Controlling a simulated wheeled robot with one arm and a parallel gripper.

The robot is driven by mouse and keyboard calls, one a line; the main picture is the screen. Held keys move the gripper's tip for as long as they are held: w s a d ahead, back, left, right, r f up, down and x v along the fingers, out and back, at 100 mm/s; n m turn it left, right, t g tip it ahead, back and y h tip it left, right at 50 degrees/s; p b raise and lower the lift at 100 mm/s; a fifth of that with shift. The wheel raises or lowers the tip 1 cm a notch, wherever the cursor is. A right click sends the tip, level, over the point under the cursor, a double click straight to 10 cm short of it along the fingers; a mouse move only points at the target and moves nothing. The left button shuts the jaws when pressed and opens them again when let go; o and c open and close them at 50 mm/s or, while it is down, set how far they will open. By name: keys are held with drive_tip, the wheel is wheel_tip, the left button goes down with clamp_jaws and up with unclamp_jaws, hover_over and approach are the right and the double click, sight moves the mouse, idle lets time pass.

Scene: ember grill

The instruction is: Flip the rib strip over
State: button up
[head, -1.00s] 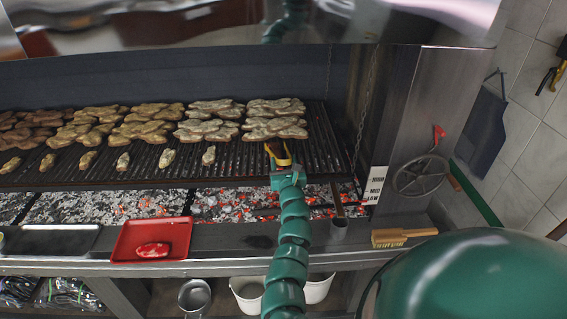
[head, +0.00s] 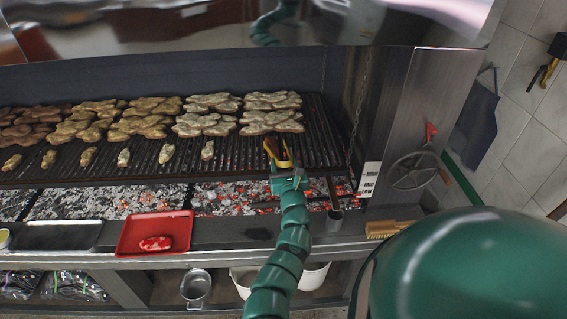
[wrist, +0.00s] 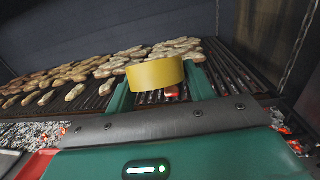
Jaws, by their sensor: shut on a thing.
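My gripper (head: 284,166) is above the front right part of the grill grate (head: 232,163). In the wrist view its green fingers (wrist: 160,84) are closed on a curved yellow band (wrist: 155,74), which also shows in the head view (head: 271,148). I cannot tell what the band belongs to. Several browned meat pieces lie along the back of the grate, the nearest pile (head: 271,122) just behind my gripper. A row of small pieces (head: 208,150) lies in front. I cannot tell which piece is the rib strip. The band touches none of the meat that I can see.
Glowing coals (head: 235,197) lie under the grate. A red tray (head: 128,240) with a red piece on it stands on the front ledge, beside a dark tray (head: 58,236). A brush (head: 392,229) and a crank wheel (head: 413,171) are at the right. The grate's right end is bare.

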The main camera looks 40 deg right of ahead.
drive_tip(key=s+a+r, duration=0.2)
drive_tip(key=s+r, duration=0.2)
drive_tip(key=r, duration=0.2)
drive_tip(key=shift+s+r, duration=0.2)
drive_tip(key=shift+s, duration=0.05)
drive_tip(key=shift+n, duration=0.4)
